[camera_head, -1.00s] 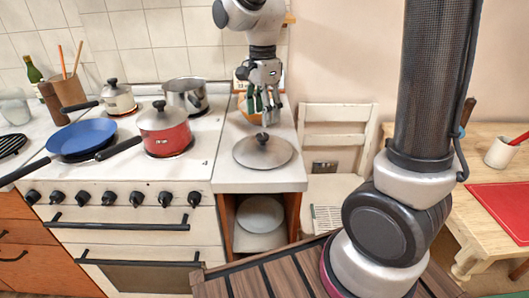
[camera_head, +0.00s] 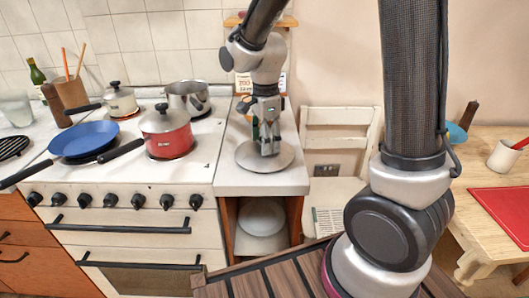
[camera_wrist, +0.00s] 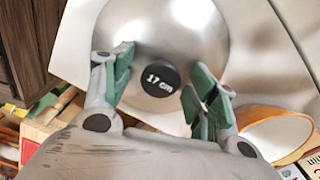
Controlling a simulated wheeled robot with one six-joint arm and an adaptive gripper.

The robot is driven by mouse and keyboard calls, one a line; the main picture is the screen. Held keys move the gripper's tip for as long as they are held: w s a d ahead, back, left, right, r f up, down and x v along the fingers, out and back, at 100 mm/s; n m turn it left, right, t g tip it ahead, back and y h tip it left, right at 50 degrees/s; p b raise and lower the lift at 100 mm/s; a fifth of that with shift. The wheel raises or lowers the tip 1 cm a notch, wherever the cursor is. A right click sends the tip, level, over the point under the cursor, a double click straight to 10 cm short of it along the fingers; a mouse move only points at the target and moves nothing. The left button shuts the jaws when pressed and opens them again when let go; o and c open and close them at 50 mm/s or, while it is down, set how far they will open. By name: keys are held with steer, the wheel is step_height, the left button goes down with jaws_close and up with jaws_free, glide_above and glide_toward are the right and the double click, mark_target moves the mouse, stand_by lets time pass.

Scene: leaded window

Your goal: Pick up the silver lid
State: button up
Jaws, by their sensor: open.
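The silver lid (camera_head: 246,157) lies flat on the white counter (camera_head: 240,185) right of the stove. My gripper (camera_head: 268,151) points down over the lid, with its tips hiding the knob in the head view. In the wrist view, the lid (camera_wrist: 190,30) is shiny and round, and its black knob (camera_wrist: 160,79) reads "17 cm". The green-padded fingers of my gripper (camera_wrist: 161,72) are spread on the left and right of the knob, with a gap on each side. The gripper is open and empty. How high the tips are above the lid is hard to tell.
A red pot (camera_head: 167,134), a blue pan (camera_head: 83,139), a steel pot (camera_head: 188,98) and a lidded pot (camera_head: 119,101) stand on the stove to the left. An orange-rimmed round item (camera_wrist: 272,128) is near my right finger. A white chair (camera_head: 339,130) stands right of the counter.

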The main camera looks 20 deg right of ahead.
steer(key=c, duration=1.3)
steer(key=shift+o, duration=0.2)
steer(key=shift+r, duration=0.1)
